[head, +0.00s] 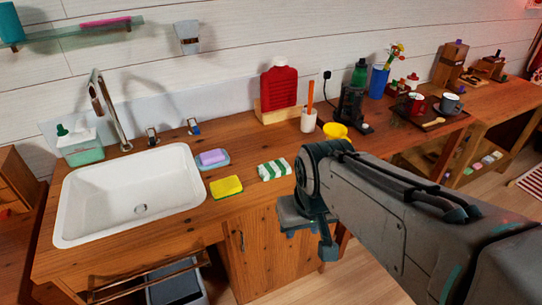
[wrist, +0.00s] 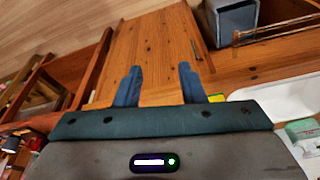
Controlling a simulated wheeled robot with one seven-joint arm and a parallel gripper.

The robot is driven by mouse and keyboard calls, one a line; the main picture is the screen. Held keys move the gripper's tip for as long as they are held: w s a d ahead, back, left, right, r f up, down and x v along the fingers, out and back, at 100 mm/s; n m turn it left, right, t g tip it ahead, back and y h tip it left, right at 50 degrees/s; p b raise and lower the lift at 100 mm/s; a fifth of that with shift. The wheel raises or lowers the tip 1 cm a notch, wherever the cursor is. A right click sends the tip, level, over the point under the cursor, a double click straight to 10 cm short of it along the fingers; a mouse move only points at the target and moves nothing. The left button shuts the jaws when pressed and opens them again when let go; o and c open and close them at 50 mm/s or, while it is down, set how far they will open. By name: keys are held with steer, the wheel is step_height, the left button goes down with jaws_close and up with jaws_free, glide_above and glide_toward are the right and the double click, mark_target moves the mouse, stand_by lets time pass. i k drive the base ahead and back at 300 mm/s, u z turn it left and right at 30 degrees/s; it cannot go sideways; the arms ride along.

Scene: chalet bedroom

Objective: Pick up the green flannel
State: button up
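The green flannel (head: 273,169) is a small folded cloth with green and white stripes. It lies flat on the wooden counter, right of the yellow and green sponge, near the front edge. My gripper (head: 308,234) is in front of the counter, to the right of the flannel and lower in the picture, apart from it. In the wrist view my gripper (wrist: 160,70) has its two fingers spread with nothing between them, facing the wooden cabinet door. I cannot make out the flannel in the wrist view.
Left of the flannel are a sponge (head: 226,187), a purple soap bar (head: 211,157) on a dish and a white sink (head: 110,205). A grey bin (head: 178,289) is below.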

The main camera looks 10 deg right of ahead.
mark_target(277, 168)
steer(key=z, duration=0.1)
steer(key=i, duration=0.5)
steer(key=z, duration=2.05)
steer(key=k, duration=0.4)
steer(key=u, duration=0.9)
steer(key=i, duration=0.5)
